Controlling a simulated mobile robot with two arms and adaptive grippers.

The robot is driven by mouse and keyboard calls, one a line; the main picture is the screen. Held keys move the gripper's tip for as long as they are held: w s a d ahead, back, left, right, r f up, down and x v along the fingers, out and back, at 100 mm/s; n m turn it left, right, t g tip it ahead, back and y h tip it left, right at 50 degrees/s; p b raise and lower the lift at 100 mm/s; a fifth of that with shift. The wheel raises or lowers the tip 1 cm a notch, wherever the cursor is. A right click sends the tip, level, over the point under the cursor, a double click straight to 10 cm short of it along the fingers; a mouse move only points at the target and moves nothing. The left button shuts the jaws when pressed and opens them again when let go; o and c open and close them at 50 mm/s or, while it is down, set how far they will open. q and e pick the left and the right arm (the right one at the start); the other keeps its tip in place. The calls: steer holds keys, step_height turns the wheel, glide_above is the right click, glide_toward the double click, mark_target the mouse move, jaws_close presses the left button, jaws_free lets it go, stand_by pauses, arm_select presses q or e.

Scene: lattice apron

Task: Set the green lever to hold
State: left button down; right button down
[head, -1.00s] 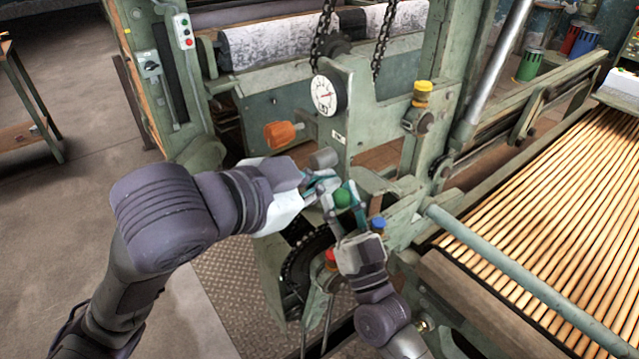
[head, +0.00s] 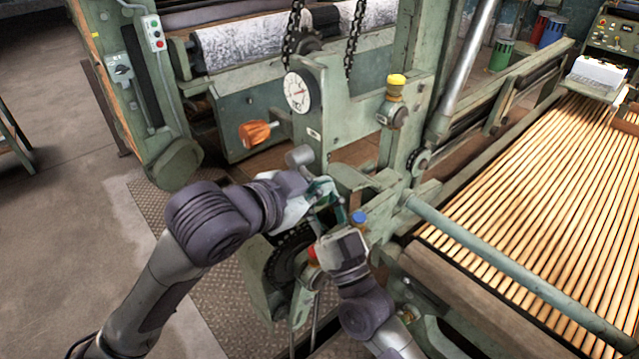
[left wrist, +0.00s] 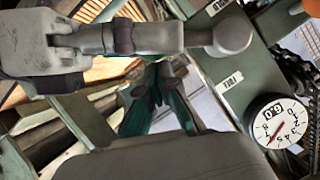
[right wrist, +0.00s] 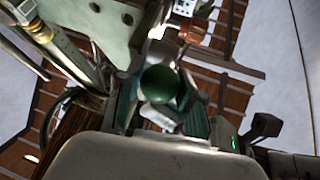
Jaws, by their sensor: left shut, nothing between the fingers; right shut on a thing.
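The green lever's round knob (right wrist: 159,84) sits between the fingers of my right gripper (right wrist: 165,105) in the right wrist view. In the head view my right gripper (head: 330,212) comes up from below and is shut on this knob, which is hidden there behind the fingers. My left gripper (head: 322,190) is shut and empty, right beside the right gripper's fingertips. In the left wrist view its fingers (left wrist: 157,95) are together. Whether the left fingers touch the lever cannot be told.
A blue knob (head: 358,217) stands just right of my right gripper, and a red knob (head: 312,253) just below left. A grey shaft end (head: 299,155), an orange handle (head: 256,133) and a dial gauge (head: 297,91) lie above. A slatted bed (head: 540,190) fills the right.

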arm_select(q)
steer(key=shift+f, duration=0.1)
steer(key=shift+w+a+f, duration=0.15)
steer(key=shift+a+f, duration=0.1)
steer(key=shift+f, duration=0.5)
arm_select(e)
steer(key=shift+s, duration=0.1)
steer(key=c, duration=0.7)
jaws_free()
arm_select(q)
steer(key=shift+r, duration=0.2)
